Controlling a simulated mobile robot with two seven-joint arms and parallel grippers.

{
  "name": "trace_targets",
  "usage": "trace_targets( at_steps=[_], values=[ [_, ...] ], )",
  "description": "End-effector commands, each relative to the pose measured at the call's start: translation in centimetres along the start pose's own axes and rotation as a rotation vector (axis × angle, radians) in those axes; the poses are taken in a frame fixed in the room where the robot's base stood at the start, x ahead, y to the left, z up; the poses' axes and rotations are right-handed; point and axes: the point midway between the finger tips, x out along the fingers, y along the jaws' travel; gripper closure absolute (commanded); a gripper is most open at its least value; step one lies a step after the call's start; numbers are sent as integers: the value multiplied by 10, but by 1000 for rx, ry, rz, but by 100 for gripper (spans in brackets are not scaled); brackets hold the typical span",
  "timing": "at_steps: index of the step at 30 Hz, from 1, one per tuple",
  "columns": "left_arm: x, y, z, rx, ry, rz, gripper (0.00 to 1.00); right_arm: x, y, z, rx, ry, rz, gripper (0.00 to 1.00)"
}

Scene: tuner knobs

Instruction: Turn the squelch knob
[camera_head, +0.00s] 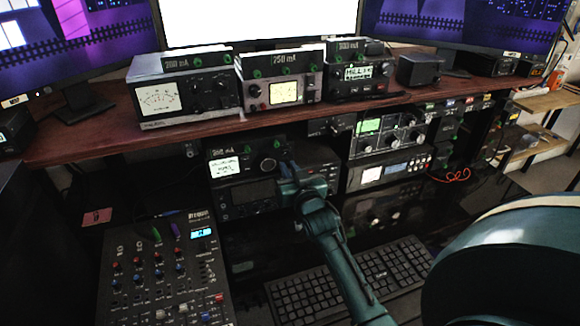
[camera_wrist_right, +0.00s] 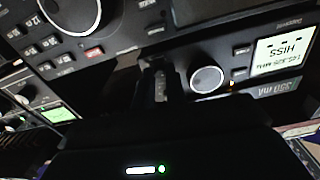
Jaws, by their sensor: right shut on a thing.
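My right gripper (camera_head: 286,170) is at the right end of that face. In the right wrist view the tuner is upside down, with its display (camera_wrist_right: 284,50) reading HISS and the ringed knob (camera_wrist_right: 207,80) clear of my fingers. My right gripper (camera_wrist_right: 162,78) is shut beside that knob, on a small knob hidden by the fingers. My left gripper is not seen.
A larger radio (camera_head: 250,197) sits directly below the tuner. More radios (camera_head: 390,135) stand to the right of my gripper. The wooden desk edge (camera_head: 130,148) overhangs above. A mixer (camera_head: 165,270) and a keyboard (camera_head: 350,280) lie in front.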

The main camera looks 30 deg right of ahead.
Motion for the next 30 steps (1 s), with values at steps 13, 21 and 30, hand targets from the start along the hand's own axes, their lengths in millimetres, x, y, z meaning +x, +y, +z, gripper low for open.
trace_targets(
  at_steps=[13, 21, 30],
  values=[
    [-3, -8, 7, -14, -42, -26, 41, 0, 0, 0, 241, -1, 0, 100],
    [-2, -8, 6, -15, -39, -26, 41, 0, 0, 0, 238, -1, 0, 71],
    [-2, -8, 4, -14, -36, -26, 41, 0, 0, 0, 237, -1, 0, 65]
  ],
)
